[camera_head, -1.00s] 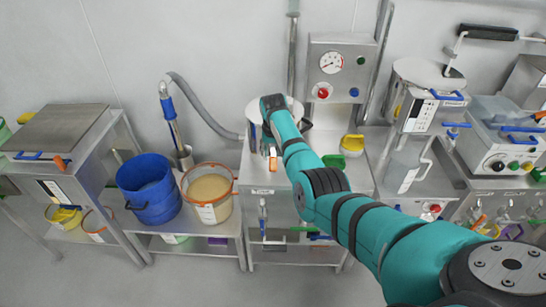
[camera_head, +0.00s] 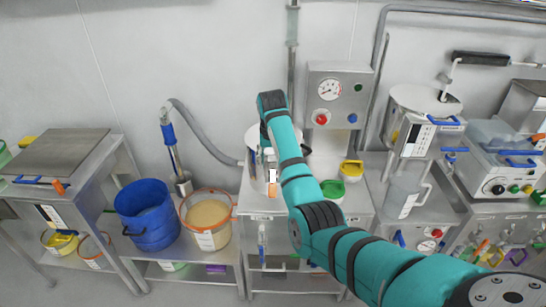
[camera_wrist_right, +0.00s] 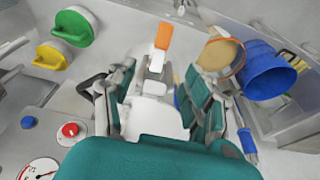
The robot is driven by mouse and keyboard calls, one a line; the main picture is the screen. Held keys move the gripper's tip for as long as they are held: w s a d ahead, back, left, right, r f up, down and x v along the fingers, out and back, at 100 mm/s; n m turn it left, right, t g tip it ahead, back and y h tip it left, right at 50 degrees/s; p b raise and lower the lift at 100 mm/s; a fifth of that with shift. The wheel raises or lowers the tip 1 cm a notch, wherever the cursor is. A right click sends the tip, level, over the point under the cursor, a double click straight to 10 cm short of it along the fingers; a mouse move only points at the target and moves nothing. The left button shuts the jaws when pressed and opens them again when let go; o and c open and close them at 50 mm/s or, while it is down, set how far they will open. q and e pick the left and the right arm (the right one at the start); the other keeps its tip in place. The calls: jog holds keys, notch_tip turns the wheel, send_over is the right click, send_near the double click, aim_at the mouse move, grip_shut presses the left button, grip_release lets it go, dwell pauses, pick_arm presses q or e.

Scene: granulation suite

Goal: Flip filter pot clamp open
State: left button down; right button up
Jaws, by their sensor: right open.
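The filter pot (camera_head: 253,141) is a pale metal vessel on the middle bench, mostly hidden behind my right arm in the head view. Its clamp has an orange tab (camera_head: 272,190) at the front. In the right wrist view the orange tab (camera_wrist_right: 163,37) sits on a pale lever (camera_wrist_right: 155,66) at the pot's side. My right gripper (camera_wrist_right: 160,88) is open, its two fingers on either side of the pale clamp area, with the orange tab just beyond the fingertips. I cannot tell whether the fingers touch the clamp. My left gripper is out of view.
A gauge panel (camera_head: 338,95) rises behind. A blue bucket (camera_head: 146,214) and a beige-filled tub (camera_head: 208,218) stand on a low shelf at left. A clear jug (camera_head: 404,192) stands at right.

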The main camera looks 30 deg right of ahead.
jog(key=shift+r, duration=0.5)
